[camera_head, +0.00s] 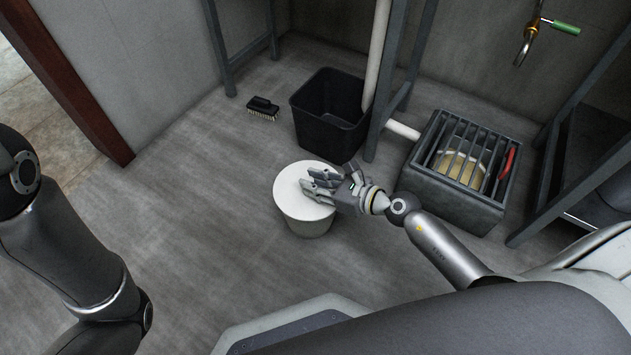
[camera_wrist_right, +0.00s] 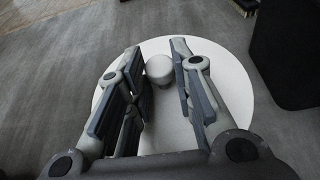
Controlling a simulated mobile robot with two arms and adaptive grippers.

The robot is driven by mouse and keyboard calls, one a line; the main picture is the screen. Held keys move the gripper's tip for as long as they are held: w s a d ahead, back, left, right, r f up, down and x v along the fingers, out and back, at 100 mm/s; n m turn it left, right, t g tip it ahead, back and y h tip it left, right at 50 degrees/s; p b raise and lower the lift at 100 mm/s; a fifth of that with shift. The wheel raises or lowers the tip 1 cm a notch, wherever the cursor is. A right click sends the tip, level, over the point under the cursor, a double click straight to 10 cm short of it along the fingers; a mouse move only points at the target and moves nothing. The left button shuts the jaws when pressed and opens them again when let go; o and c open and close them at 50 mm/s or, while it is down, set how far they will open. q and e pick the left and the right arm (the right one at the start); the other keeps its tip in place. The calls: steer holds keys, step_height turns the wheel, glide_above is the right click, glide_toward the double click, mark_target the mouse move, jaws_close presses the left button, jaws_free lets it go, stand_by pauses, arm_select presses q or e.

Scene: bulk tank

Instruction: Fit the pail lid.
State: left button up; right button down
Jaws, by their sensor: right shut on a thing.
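A white pail (camera_head: 308,228) stands upright on the grey floor in the middle of the head view. A round white lid (camera_head: 296,184) covers its top; I cannot tell whether it is fully seated on the rim. The lid also fills the middle of the right wrist view (camera_wrist_right: 228,88), with its pale round knob (camera_wrist_right: 158,68) between the fingers. My right gripper (camera_head: 318,186) is over the lid and shut on the knob, which its fingers hide in the head view. My left arm shows at the left, but its gripper is out of view.
A black bin (camera_head: 328,125) stands behind the pail, and a black brush (camera_head: 262,107) lies to its left. A grey box with a barred top (camera_head: 455,185) and a red-handled item (camera_head: 508,161) is at the right. Metal stand legs (camera_head: 395,90) rise behind. Floor left of the pail is clear.

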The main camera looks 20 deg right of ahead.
steer(key=c, duration=1.2)
jaws_free()
steer(key=shift+o, duration=0.2)
steer(key=shift+s, duration=0.1)
steer(key=v, duration=1.2)
